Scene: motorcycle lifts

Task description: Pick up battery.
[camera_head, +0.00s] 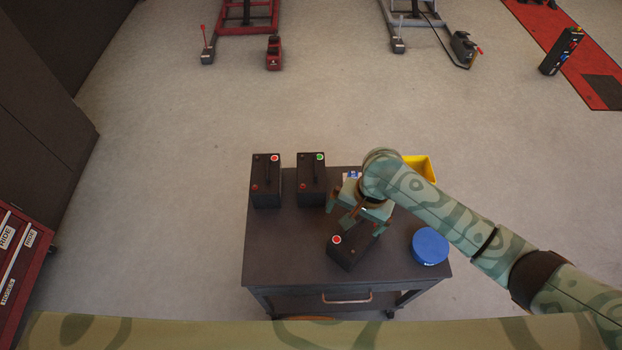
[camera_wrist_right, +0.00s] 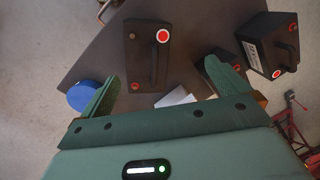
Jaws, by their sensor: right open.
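Three black batteries stand on a dark table (camera_head: 285,255). The front battery (camera_head: 350,250) sits turned at an angle and has a red disc on top. The left battery (camera_head: 266,190) also has a red disc, and the middle battery (camera_head: 311,185) a green one. My right gripper (camera_head: 362,224) is open and above the front battery's far edge. In the right wrist view a battery (camera_wrist_right: 148,70) with a handle lies just ahead of the open fingers (camera_wrist_right: 163,88), with nothing gripped. Whether the fingers reach its top is unclear. My left gripper is out of view.
A blue round container (camera_head: 430,247) stands at the table's right, and a yellow bin (camera_head: 422,168) behind my right arm. A small blue-and-white item (camera_head: 351,176) lies near the gripper. The table's front left is clear. A red cabinet (camera_head: 18,260) stands at left.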

